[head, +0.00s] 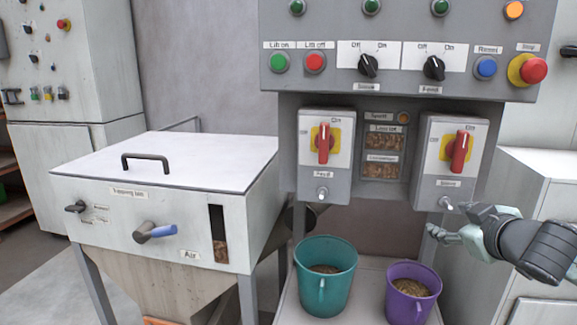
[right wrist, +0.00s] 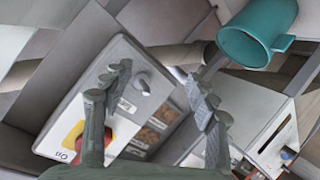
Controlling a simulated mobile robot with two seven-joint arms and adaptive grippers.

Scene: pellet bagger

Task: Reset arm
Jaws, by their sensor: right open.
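My right arm comes in from the right edge of the head view. Its gripper (head: 448,220) is open and empty, in front of the lower part of the right switch box (head: 450,155), above the purple bucket (head: 412,292). In the right wrist view the two dark fingers (right wrist: 163,88) stand apart with nothing between them. A switch box with a red and yellow rotary switch (right wrist: 82,142) and a round grey knob (right wrist: 142,83) lies beyond them. Whether a fingertip touches the box cannot be told. My left gripper is not in view.
The control panel (head: 400,85) with buttons hangs above. A teal bucket (head: 325,278) with pellets stands left of the purple one. A left switch box (head: 325,155) has a red switch. The white-lidded hopper (head: 175,165) stands at left, a grey cabinet (head: 535,200) at right.

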